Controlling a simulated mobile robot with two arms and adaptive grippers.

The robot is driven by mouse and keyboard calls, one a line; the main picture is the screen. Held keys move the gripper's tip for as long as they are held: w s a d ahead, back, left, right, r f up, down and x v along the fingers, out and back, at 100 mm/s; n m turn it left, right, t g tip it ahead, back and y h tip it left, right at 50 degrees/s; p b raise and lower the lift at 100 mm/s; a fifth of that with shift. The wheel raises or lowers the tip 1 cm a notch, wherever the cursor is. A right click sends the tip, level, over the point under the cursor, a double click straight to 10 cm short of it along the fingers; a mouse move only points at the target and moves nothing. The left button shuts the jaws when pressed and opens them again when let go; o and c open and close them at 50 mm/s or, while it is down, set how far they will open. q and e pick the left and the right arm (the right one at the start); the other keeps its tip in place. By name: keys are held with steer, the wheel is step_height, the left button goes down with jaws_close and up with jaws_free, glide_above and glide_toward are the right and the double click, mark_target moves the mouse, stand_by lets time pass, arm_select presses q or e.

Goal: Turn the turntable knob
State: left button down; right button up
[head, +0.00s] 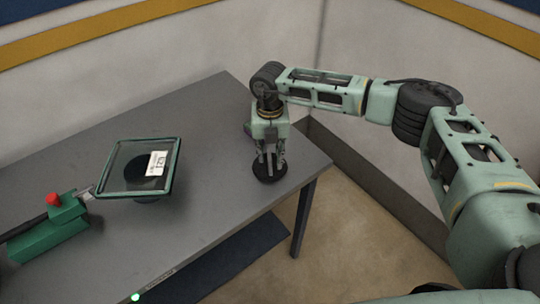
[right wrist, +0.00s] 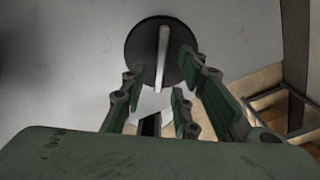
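The knob is a round black disc (head: 271,178) with a pale raised bar across it, near the right end of the grey table. In the right wrist view the disc (right wrist: 141,44) faces me, with its bar (right wrist: 162,55) running nearly upright in the picture. My right gripper (head: 270,157) points down over the disc. In the right wrist view its fingers (right wrist: 161,78) are open on either side of the bar, with gaps visible between them and it. Whether the fingertips touch the disc is hard to tell. My left gripper is not in view.
A green-framed square panel (head: 111,190) with a white label stands on the grey table (head: 205,125), left of my right gripper. A green block (head: 48,236) with a red top sits at far left. Walls rise behind and right of the table.

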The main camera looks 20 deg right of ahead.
mark_target(270, 163)
steer(key=shift+f+p, duration=0.3)
steer(key=shift+f, duration=1.1)
steer(key=shift+c, duration=0.5)
jaws_close()
